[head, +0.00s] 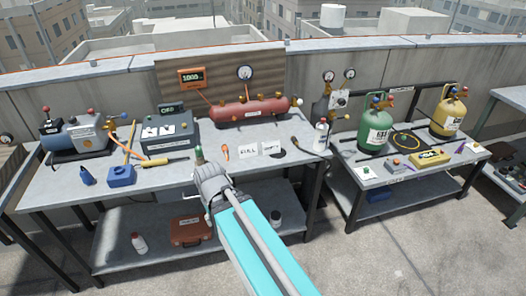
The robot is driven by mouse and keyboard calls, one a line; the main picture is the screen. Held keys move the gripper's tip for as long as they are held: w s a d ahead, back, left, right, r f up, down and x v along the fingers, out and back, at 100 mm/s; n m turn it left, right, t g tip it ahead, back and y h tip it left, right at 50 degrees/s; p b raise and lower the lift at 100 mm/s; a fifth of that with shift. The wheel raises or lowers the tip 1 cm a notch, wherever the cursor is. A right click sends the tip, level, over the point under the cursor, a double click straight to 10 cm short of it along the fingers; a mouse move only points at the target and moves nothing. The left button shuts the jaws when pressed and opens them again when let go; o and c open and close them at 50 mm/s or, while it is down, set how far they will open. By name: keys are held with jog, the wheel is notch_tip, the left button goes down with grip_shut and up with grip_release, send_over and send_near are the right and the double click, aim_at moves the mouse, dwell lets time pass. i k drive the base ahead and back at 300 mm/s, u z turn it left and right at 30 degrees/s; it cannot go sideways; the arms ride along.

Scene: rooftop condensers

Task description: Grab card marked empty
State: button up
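Two small white cards stand side by side near the front edge of the left workbench in the head view. The left card (247,150) carries dark letters that look like FULL. The right card (270,148) also has dark lettering, too small to read surely. My gripper (207,172) is at the front of the bench, left of both cards and apart from them. Its fingers are hidden by my wrist, so I cannot tell if it is open or shut. A small green-topped item (199,154) shows just beyond it; I cannot tell whether they touch.
An orange-handled tool (225,152) lies between my gripper and the cards. A dark round disc (278,155) lies by the right card, and a white bottle (321,137) stands further right. A red tank (252,112) is behind. The right bench (407,178) holds green and yellow cylinders.

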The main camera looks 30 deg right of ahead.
aim_at(271, 147)
jog(key=z, duration=0.1)
jog(key=i, duration=0.9)
jog(key=u, duration=0.05)
